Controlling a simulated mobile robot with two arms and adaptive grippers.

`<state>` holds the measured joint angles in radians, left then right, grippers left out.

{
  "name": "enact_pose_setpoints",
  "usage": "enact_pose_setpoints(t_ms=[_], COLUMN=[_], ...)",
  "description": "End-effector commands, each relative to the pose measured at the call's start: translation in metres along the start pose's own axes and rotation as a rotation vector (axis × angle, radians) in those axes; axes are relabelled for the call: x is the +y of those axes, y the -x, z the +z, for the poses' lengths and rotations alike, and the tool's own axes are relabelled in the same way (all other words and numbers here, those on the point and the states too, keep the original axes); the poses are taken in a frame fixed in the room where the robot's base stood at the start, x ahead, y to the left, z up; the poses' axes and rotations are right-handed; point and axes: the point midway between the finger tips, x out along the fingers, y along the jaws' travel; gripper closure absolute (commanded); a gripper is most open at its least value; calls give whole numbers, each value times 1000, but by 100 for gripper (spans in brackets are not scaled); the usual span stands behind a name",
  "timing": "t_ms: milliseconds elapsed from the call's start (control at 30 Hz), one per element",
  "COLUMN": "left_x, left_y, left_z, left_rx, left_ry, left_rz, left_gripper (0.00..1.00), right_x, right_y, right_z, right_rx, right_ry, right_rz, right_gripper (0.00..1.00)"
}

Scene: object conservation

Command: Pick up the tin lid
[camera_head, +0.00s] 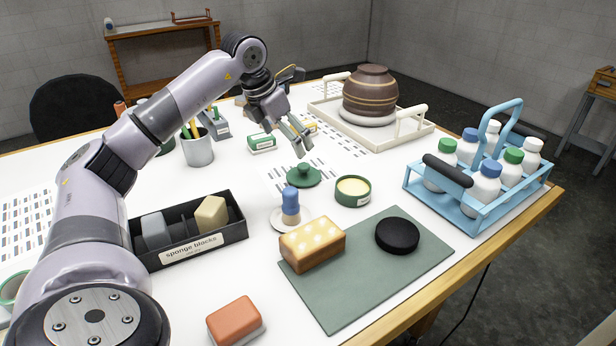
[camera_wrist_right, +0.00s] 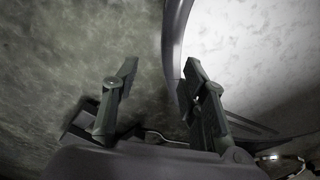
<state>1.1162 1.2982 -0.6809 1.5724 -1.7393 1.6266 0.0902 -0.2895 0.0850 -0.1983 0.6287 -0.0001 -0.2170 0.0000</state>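The tin lid (camera_head: 303,176) is green and round with a knob on top. It lies on the white table, partly over a printed sheet. The round green tin (camera_head: 353,191), with a pale yellow filling, stands open just to its right. My left gripper (camera_head: 302,148) points down above and slightly behind the lid, apart from it. Its fingers look spread, with nothing between them. My right gripper (camera_wrist_right: 160,95) shows only in the right wrist view; its fingers are apart and empty.
A blue-handled tool on a round base (camera_head: 291,206) stands before the lid. A blue bottle carrier (camera_head: 470,205) stands right, a pot (camera_head: 369,92) on a tray behind, a sponge-block box (camera_head: 190,248) left.

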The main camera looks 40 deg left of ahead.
Motion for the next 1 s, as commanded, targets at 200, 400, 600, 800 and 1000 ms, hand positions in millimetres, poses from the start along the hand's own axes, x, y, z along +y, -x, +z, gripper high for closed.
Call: enact_pose_setpoints(t_ms=[200, 400, 600, 800, 1000], left_x=[0, 0, -3, -4, -3], left_y=[-44, -62, -82, -109, -115], left_z=[0, 0, 2, 2, 2], left_rx=[3, 0, 4, 2, 0], left_ry=[0, 0, 0, 1, 0], left_rz=[-1, 0, -1, 0, 1], left_gripper=[2, 2, 2, 2, 2], right_x=[0, -3, -8, -12, -11], right_y=[4, 6, 15, 19, 19], right_z=[7, 18, 16, 13, 10], right_rx=[-12, -28, -28, -25, -20], right_ry=[0, 0, -2, -2, -1], right_rz=[0, -3, -10, -15, -14], right_gripper=[60, 60, 60, 60, 60])
